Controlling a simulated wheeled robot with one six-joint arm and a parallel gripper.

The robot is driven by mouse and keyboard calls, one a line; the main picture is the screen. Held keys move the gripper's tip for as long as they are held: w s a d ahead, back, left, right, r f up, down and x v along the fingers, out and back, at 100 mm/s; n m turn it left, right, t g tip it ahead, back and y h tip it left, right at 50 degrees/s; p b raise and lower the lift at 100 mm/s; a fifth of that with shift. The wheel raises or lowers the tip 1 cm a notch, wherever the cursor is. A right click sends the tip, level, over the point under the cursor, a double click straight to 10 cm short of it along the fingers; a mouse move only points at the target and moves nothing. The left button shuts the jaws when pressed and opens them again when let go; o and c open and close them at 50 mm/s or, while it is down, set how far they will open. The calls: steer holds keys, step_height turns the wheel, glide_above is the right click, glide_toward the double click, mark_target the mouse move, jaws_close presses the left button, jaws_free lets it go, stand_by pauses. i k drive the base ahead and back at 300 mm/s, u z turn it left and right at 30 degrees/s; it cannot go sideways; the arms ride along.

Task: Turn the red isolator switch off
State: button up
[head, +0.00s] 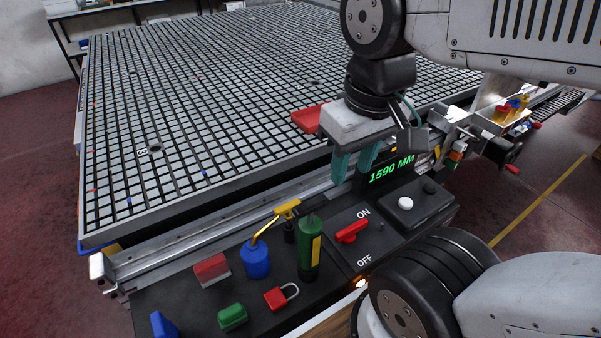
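The red isolator switch (351,232) sits on the black control panel, between the white ON mark above it and the OFF mark below it. Its handle lies aslant, with its right end a little higher. I cannot tell for sure which mark it is set to. My gripper (352,172) hangs above and behind the switch, over the table's front rail. Its two teal fingers are apart, with nothing seen between them. It does not appear to touch the switch.
The panel also holds a green 1590 MM display (391,169), a white button (405,203), a green cylinder (309,250), a blue oil can (256,260), a red padlock (277,298) and a green block (232,317). The grid table (200,120) lies behind. A red part (308,119) is near my gripper.

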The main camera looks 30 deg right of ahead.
mark_target(347, 235)
steer(key=k, duration=0.9)
steer(key=u, duration=0.45)
steer(key=i, duration=0.55)
steer(key=z, duration=1.6)
